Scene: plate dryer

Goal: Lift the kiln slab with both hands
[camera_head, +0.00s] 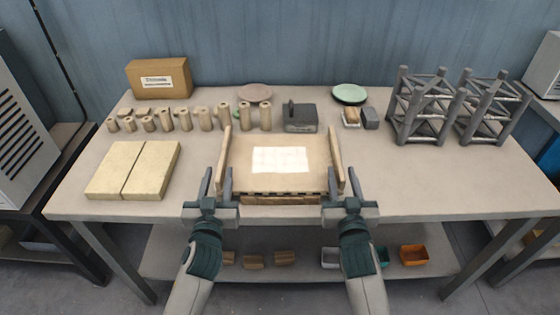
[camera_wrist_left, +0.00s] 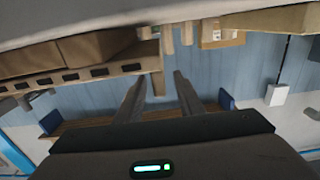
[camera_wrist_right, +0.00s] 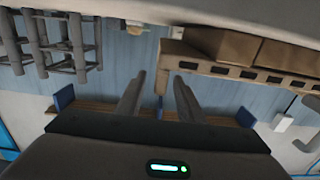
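A flat tan slab (camera_head: 255,183), which I take as the kiln slab, lies at the middle front of the table with a bright white patch on top. Wooden side pieces stand along its left edge (camera_head: 224,155) and right edge (camera_head: 336,155). Its slotted front edge shows in the left wrist view (camera_wrist_left: 85,75) and right wrist view (camera_wrist_right: 250,74). My left gripper (camera_head: 217,172) is open at the near end of the left side piece. My right gripper (camera_head: 339,172) is open at the near end of the right one. I cannot tell whether the fingers touch the wood.
Two pale yellow blocks (camera_head: 133,170) lie to the left. Several tan posts (camera_head: 205,118) and a cardboard box (camera_head: 160,79) stand behind. A dark grey block (camera_head: 300,117) sits behind the slab. Grey lattice frames (camera_head: 425,105) stand at the right. The table's front right is clear.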

